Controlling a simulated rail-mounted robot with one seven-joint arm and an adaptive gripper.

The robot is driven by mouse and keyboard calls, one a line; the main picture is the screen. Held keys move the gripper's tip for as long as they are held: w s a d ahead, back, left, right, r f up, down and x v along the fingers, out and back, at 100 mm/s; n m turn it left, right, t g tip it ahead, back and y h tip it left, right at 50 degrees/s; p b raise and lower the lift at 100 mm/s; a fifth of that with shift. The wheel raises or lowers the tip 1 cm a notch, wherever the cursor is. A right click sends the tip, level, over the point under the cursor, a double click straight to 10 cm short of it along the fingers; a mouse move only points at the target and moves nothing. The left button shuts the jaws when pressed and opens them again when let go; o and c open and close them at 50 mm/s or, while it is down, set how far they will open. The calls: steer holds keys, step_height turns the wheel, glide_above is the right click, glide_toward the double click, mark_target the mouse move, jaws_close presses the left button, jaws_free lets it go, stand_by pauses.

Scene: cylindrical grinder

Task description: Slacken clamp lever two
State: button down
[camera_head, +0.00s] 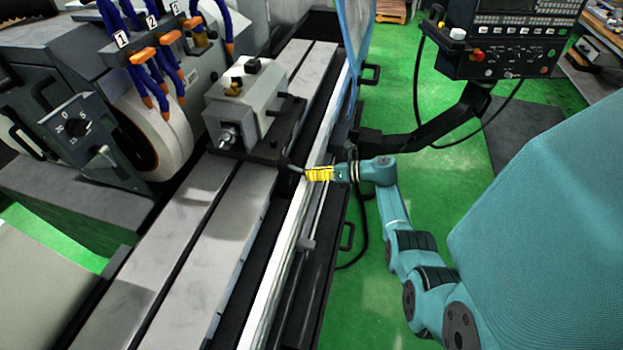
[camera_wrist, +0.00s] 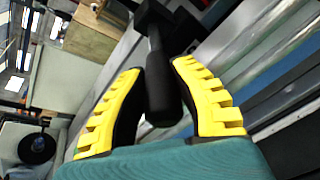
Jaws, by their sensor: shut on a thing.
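A black clamp lever (camera_wrist: 162,95) with a thick round handle runs between the yellow fingers of my gripper (camera_wrist: 158,72) in the wrist view. My gripper (camera_head: 308,173) is shut on this handle, with a finger on each side. In the head view the lever (camera_head: 289,165) sticks out from the lower right edge of the grey tailstock block (camera_head: 248,100), low over the table slide. Its number cannot be read here.
Two more short black levers (camera_head: 291,97) project from the block's right side, above my gripper. The long machine table (camera_head: 200,240) lies to the left and below. A control panel on a black arm (camera_head: 440,130) stands to the right. Green floor (camera_head: 350,310) is open below right.

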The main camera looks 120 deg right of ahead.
steer(key=shift+f, duration=0.25)
steer(key=c, duration=0.8)
jaws_free()
steer(key=shift+w, duration=0.1)
steer(key=shift+r, duration=0.15)
